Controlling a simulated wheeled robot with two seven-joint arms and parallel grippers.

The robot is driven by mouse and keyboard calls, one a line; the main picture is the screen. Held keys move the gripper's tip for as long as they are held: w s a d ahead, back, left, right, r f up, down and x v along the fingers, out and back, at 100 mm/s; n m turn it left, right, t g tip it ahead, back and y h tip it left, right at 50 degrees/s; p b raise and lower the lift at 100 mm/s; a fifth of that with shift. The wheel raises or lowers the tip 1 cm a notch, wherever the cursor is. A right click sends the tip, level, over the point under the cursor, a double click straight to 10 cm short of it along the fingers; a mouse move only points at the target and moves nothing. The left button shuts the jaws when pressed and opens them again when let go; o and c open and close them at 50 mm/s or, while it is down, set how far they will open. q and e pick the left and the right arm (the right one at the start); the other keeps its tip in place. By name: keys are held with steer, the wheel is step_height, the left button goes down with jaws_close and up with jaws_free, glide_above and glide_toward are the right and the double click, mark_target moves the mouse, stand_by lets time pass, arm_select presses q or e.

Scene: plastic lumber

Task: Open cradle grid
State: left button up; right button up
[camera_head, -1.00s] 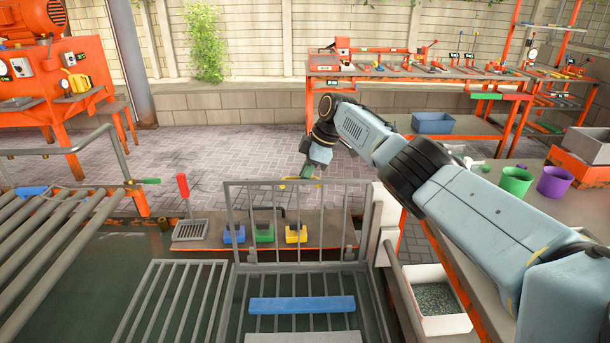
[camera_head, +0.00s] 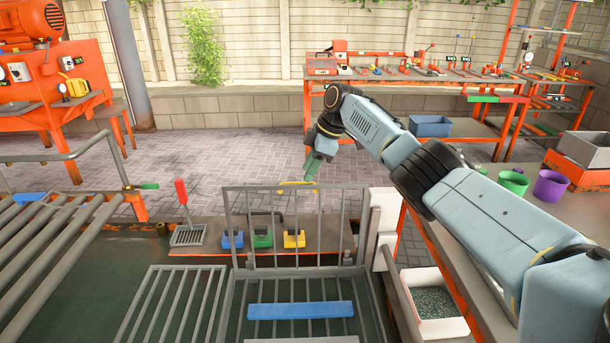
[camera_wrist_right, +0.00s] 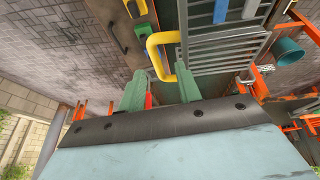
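The cradle grid (camera_head: 265,230) is a grey barred panel standing upright at the back of the cradle (camera_head: 228,318). Its yellow handle (camera_head: 297,185) is at the top edge; the handle also shows in the wrist view (camera_wrist_right: 153,52). A blue plank (camera_head: 300,310) lies on bars in the cradle. My right gripper (camera_head: 310,178) is at the handle, above the grid's top edge. In the wrist view my right gripper (camera_wrist_right: 160,75) has its green fingers spread apart, with part of the yellow handle between them; contact is unclear. My left gripper is out of view.
A ledge behind the grid holds blue (camera_head: 232,240), green (camera_head: 263,238) and yellow (camera_head: 294,239) blocks and a red-handled tool (camera_head: 181,195). A white bin (camera_head: 435,300) stands right. A roller rack (camera_head: 50,230) is left.

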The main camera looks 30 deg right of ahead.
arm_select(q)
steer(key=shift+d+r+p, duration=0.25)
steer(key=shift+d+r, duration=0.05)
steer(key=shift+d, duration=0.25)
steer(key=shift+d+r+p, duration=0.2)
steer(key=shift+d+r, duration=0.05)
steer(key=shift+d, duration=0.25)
arm_select(e)
steer(key=v, duration=0.9)
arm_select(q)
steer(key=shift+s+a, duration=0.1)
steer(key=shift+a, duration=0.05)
arm_select(e)
steer(key=shift+s, duration=0.1)
